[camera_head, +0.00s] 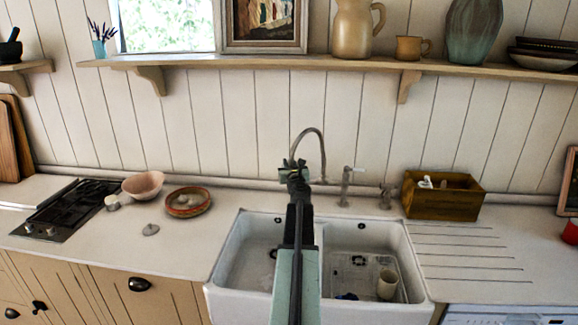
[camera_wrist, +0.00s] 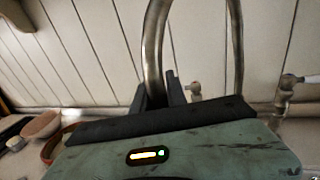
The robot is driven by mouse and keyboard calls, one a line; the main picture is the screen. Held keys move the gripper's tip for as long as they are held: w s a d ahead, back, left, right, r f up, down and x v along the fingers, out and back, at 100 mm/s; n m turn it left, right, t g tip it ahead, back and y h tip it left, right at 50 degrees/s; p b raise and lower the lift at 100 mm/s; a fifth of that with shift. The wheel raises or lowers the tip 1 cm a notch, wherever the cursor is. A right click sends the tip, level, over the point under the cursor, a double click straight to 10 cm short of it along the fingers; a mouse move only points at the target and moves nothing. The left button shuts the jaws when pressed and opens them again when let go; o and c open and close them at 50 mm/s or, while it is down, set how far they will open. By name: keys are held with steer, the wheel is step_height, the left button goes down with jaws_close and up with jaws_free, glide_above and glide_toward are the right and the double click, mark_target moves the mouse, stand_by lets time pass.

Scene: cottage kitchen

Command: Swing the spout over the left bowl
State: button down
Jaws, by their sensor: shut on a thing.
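The metal spout (camera_head: 314,132) is a tall gooseneck arching above the back of the sink. My gripper (camera_head: 295,168) is shut on its hanging left end, which is mostly hidden by the fingers. In the wrist view, the spout (camera_wrist: 153,55) comes down between the two dark fingers of my gripper (camera_wrist: 160,92), and its other limb (camera_wrist: 237,50) rises to the right. The left bowl (camera_head: 240,250) of the white sink is empty except for its drain; my arm covers its right side and much of the divider. The held end appears in line with that covered divider area.
The right bowl (camera_head: 345,237) holds a rack and a cream cup (camera_head: 387,284). Tap handles (camera_head: 346,186) stand right of the spout, before a wooden box (camera_head: 443,197). A pink bowl (camera_head: 143,185) and a round dish (camera_head: 187,202) sit left. A shelf (camera_head: 300,62) runs above.

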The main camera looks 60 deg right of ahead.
steer(key=shift+s+d, duration=0.3)
steer(key=shift+s, duration=0.05)
steer(key=c, duration=1.6)
jaws_free()
steer(key=shift+o, duration=1.3)
steer(key=shift+d+f, duration=0.2)
steer(key=shift+d, duration=0.05)
steer(key=shift+w+a, duration=0.1)
steer(key=shift+a, duration=0.1)
steer(key=v, duration=0.7)
steer(key=shift+a, duration=0.4)
